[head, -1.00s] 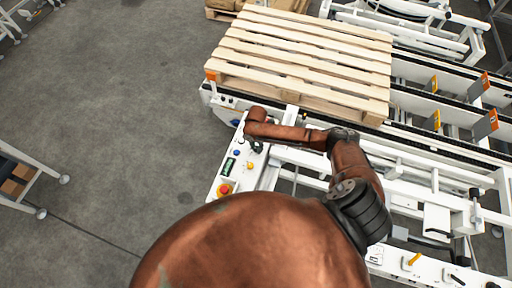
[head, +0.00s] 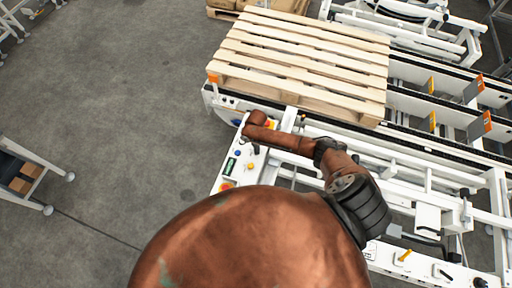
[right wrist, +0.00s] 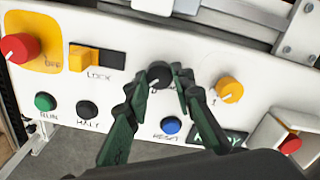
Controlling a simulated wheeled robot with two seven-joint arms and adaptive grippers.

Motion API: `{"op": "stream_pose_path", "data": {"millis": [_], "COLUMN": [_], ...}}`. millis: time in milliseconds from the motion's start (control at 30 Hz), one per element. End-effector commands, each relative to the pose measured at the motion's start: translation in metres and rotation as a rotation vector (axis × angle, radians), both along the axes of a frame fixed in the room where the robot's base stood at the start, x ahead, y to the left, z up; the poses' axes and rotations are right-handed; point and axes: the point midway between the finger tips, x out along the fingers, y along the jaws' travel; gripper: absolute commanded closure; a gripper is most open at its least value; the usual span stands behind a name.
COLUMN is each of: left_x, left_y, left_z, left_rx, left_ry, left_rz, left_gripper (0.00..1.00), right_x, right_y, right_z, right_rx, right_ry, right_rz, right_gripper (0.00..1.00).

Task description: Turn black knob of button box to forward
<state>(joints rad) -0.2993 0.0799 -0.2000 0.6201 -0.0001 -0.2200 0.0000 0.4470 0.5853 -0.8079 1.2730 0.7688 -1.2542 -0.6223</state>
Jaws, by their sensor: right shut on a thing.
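The white button box (head: 245,172) stands below the pallet in the head view, partly covered by my right arm. In the right wrist view its panel (right wrist: 120,65) fills most of the picture. The black knob (right wrist: 158,73) is near the middle, with a small pale mark on its lower edge. My right gripper (right wrist: 157,86) has one dark finger on each side of the knob and is shut on it. In the head view the gripper is mostly hidden beneath my wrist. My left gripper is in neither view.
Around the knob are a yellow lock switch (right wrist: 88,60), a yellow knob (right wrist: 229,90), a blue reset button (right wrist: 170,124) and a black halt button (right wrist: 87,110). A red knob (right wrist: 18,48) is at left. A wooden pallet (head: 300,62) lies on the conveyor.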

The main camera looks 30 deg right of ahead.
Motion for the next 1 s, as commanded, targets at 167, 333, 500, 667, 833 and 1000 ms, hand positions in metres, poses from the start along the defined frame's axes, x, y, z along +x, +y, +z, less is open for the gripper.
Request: {"op": "stream_pose_path", "data": {"millis": [167, 333, 500, 667, 833, 1000], "left_x": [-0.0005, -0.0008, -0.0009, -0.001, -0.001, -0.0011], "left_y": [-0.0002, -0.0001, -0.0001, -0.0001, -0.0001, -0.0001], "left_z": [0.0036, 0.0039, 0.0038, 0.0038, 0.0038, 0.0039], "left_rx": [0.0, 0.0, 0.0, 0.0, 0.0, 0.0], "left_ry": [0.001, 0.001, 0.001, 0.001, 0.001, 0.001], "left_rz": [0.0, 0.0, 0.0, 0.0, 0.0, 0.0], "left_gripper": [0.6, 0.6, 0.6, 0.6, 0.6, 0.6], "right_x": [-0.0026, -0.0025, -0.0026, -0.0028, -0.0018, -0.0008], "right_y": [-0.0011, -0.0015, -0.0014, -0.0014, -0.0008, -0.0002], "right_z": [-0.0014, -0.0018, -0.002, -0.0021, -0.0015, -0.0009], "right_rx": [-0.002, -0.002, -0.003, -0.003, -0.002, -0.001], "right_ry": [0.005, 0.005, 0.006, 0.007, 0.004, 0.003], "right_rz": [-0.042, -0.054, -0.054, -0.054, -0.052, -0.051], "right_gripper": [1.0, 1.0, 1.0, 0.76, 0.64, 0.6]}}
